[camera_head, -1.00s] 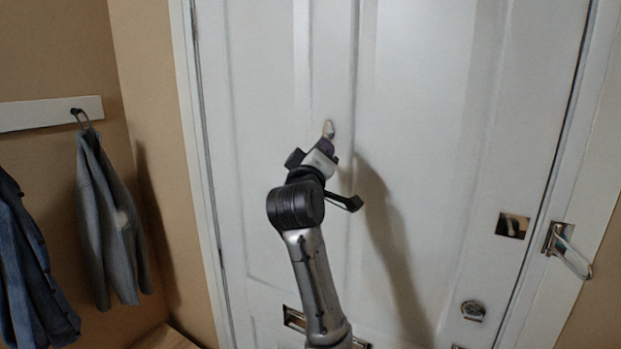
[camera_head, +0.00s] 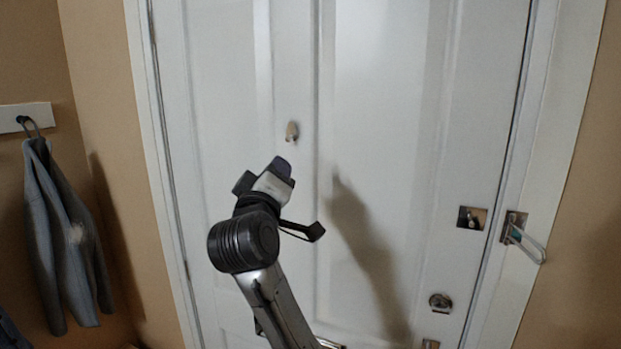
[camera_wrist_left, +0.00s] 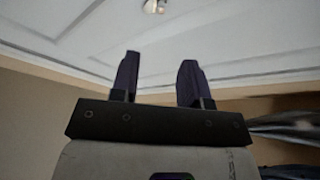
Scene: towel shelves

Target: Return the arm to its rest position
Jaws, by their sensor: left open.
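My left gripper (camera_head: 281,170) is raised in front of a white panelled door (camera_head: 385,110) in the head view, below a small knob or hook (camera_head: 292,131) on the door. A gap of bare door shows between the gripper and the knob. In the left wrist view the two dark fingers (camera_wrist_left: 158,78) stand apart with nothing between them. The knob also shows in the wrist view (camera_wrist_left: 154,6) at the top edge, beyond the fingertips. My right gripper is in neither view.
A latch plate (camera_head: 471,217), a hinged guard on the frame (camera_head: 522,237) and a round lock (camera_head: 440,301) are at the right. A grey jacket (camera_head: 68,235) hangs from a wall rail (camera_head: 26,116) at the left. The door's upper part is clear.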

